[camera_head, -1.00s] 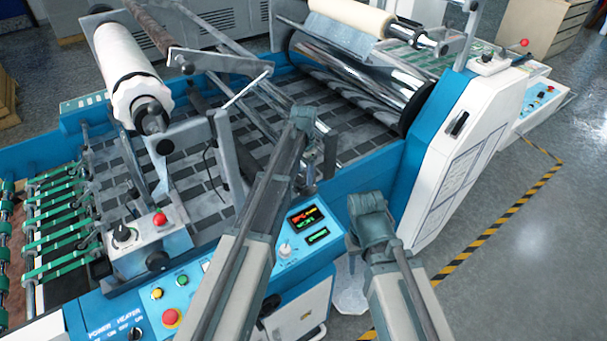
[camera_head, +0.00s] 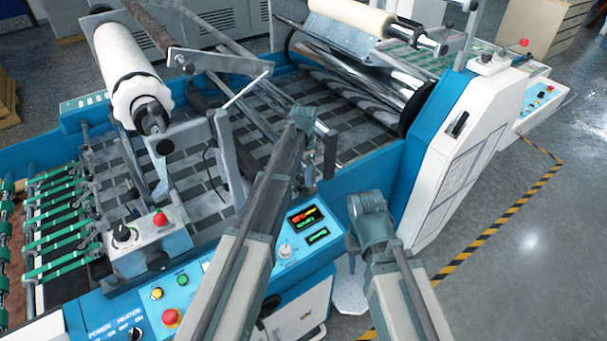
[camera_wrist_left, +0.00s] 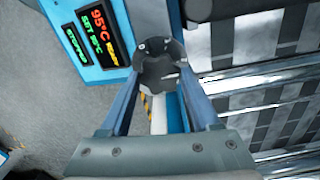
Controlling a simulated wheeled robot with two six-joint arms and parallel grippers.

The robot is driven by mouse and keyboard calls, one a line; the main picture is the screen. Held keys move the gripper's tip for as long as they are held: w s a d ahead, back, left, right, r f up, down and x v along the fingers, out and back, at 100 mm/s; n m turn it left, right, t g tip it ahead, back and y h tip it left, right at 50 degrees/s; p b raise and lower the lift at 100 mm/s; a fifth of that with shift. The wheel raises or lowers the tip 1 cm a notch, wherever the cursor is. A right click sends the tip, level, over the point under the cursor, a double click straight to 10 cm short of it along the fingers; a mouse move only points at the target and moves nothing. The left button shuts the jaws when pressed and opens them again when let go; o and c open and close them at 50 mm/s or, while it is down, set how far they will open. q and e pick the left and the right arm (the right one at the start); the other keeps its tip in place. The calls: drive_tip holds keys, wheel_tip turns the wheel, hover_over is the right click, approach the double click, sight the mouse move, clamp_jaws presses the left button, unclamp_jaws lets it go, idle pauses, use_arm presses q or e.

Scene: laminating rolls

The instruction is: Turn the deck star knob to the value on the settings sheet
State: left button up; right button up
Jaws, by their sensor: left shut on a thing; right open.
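My left gripper (camera_head: 314,172) points down beside the blue deck edge, beyond the control panel in the head view. In the left wrist view, its two blue-grey fingers (camera_wrist_left: 160,100) are shut on the dark round-lobed star knob (camera_wrist_left: 160,68). A pale mark shows on the knob; I cannot read any scale value. In the head view the arm and gripper mostly hide the knob. My right gripper (camera_head: 353,242) hangs low, right of the panel, away from the knob; its jaws are hard to make out. I cannot identify a legible settings sheet.
The panel display (camera_head: 307,216) also shows in the wrist view (camera_wrist_left: 98,35), with 95°C, READY and STOPPED readable. A small white dial (camera_head: 285,250) and a red button (camera_head: 171,318) sit on the panel. The white side housing (camera_head: 455,160) stands at right, with open floor beyond.

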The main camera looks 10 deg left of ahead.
use_arm(q)
drive_tip(key=o, duration=1.4)
drive_tip(key=shift+c, duration=0.2)
drive_tip(key=shift+r, duration=0.1)
wheel_tip(320, 180, up, 14)
drive_tip(key=p, duration=1.3)
drive_tip(key=shift+f+p, duration=0.2)
drive_tip(key=shift+p, duration=0.2)
drive_tip(key=s+d+f+n+b, duration=0.2)
drive_tip(key=s+f+b, duration=0.4)
drive_tip(key=s, duration=0.4)
drive_tip(key=s+d+f+n+b, duration=0.2)
drive_tip(key=s+d+f+b, duration=0.1)
drive_tip(key=s+f+b, duration=0.4)
drive_tip(key=s+d+f+n+y+b, duration=0.1)
drive_tip(key=s+d+f+n+b, duration=0.1)
drive_tip(key=s+f+b, duration=0.5)
drive_tip(key=s+d, duration=0.1)
drive_tip(key=s, duration=0.4)
drive_tip(key=shift+s+d+n, duration=0.3)
